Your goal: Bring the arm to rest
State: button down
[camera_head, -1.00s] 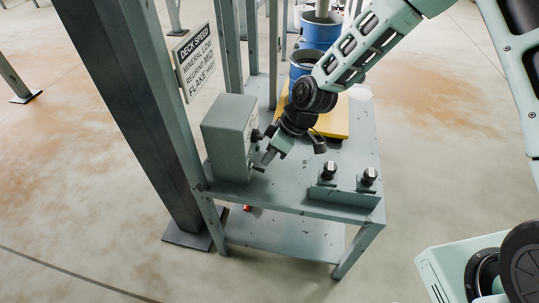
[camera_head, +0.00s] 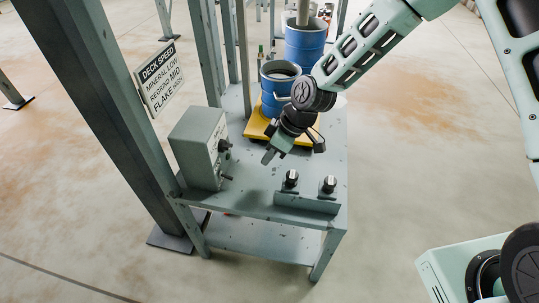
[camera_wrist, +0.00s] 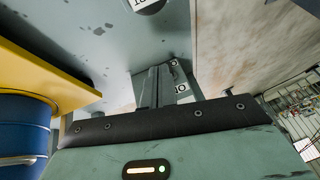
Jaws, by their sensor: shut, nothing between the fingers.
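My gripper (camera_head: 268,157) is shut and empty. In the head view it hangs above the grey steel table (camera_head: 258,186), between the grey control box (camera_head: 197,148) and the blue bucket, and is apart from both. In the wrist view its closed fingers (camera_wrist: 160,88) point over the tabletop, with a dark knob and white dial marks close to the tips. Part of my arm crosses the upper right of the head view.
A blue bucket (camera_head: 275,99) stands on a yellow platform (camera_head: 257,122) at the table's back. A larger blue drum (camera_head: 305,43) stands behind. Two black knobs (camera_head: 291,178) sit at the front edge. A steel post and the deck speed sign (camera_head: 160,78) are left.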

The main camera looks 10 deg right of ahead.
dwell(0.4)
jog(key=s+d+r+m+h, duration=0.3)
jog(key=s+d+r, duration=0.1)
jog(key=s+r, duration=0.75)
jog(key=s+d+r+m+h, duration=0.2)
jog(key=s+d+r, duration=0.2)
jog(key=s+r, duration=0.75)
notch_tip(320, 180, up, 12)
jog(key=s+p, duration=0.2)
jog(key=p, duration=1.3)
jog(key=shift+s+a+f, duration=0.2)
jog(key=shift+s+a, duration=0.05)
jog(key=shift+s, duration=0.15)
